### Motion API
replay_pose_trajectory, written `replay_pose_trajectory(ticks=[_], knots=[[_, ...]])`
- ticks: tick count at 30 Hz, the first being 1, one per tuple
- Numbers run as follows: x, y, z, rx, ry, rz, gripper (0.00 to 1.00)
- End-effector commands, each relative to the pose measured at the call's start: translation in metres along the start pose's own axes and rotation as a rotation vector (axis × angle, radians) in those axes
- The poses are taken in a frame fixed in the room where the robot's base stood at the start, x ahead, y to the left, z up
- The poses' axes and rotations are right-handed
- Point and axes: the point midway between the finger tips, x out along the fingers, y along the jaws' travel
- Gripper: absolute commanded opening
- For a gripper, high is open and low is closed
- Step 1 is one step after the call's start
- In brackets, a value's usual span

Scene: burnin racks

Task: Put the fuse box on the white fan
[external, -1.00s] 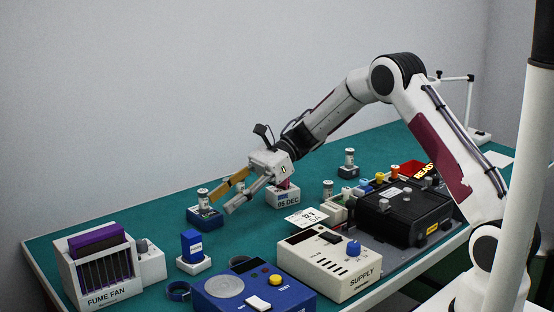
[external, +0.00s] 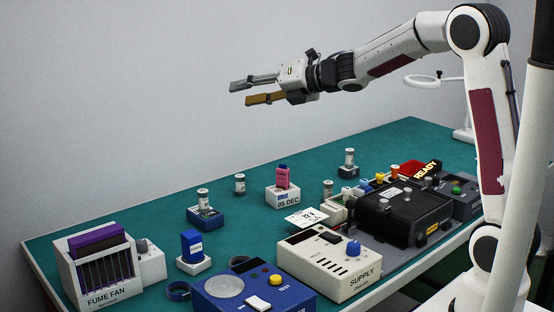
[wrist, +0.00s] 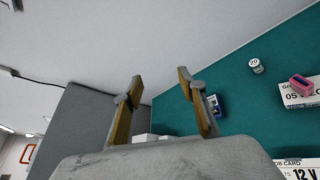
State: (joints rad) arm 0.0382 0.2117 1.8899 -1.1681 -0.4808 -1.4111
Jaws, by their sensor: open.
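The white fan (external: 118,291), labelled FUME FAN, stands at the table's front left. A purple block with a dark slab in front of it (external: 97,240) rests in its top. I cannot tell which thing is the fuse box; no such label is readable. A blue block (external: 192,243) stands upright on a small white base right of the fan. A pink block (external: 282,177) stands on a white base marked 05 DEC, farther back. My gripper (external: 237,93) is open and empty, high above the table; it also shows empty in the wrist view (wrist: 158,86).
A small cylinder (external: 240,184) stands alone; another stands on a blue base (external: 205,216). A blue tester (external: 250,293), a SUPPLY unit (external: 320,265) and a black unit (external: 402,213) fill the front and right. The table's back left is clear.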

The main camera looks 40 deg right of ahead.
Motion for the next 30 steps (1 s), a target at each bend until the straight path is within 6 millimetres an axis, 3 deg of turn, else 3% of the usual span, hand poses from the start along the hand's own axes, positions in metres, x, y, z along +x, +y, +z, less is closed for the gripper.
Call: replay_pose_trajectory(ticks=[7, 14, 23, 30], knots=[[-0.062, -0.015, 0.029, 0.377, -0.161, -0.150, 0.41], [-0.124, -0.036, 0.030, 0.749, -0.302, -0.264, 0.41], [-0.208, -0.066, -0.005, 1.248, -0.472, -0.392, 0.41], [-0.271, -0.083, -0.060, 1.648, -0.591, -0.491, 0.41]])
